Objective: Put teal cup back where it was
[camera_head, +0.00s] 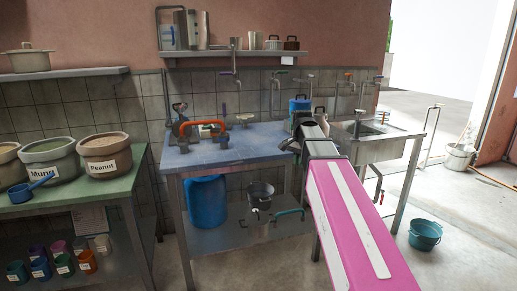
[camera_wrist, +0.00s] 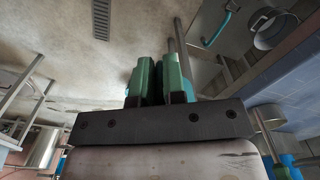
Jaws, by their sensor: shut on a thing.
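My gripper shows in the wrist view (camera_wrist: 160,85) with its two green fingers close together. A narrow dark teal thing (camera_wrist: 158,88) is between them, mostly hidden, so I cannot make out its full cup shape. In the head view my pink arm reaches to the right part of the blue-topped table, and its dark wrist hides the fingers and what they hold. Several coloured cups stand on the low shelf under the left counter, among them a dark teal cup (camera_head: 17,271), a blue cup (camera_head: 40,268) and an orange cup (camera_head: 87,263).
The blue-topped table (camera_head: 225,150) carries an orange-handled pipe (camera_head: 205,126). A blue barrel (camera_head: 206,201) and a metal bucket (camera_head: 260,192) are below it. The left counter (camera_head: 85,188) holds bean tubs. A sink (camera_head: 377,148) is at right, and a teal bucket (camera_head: 425,235) is on the floor.

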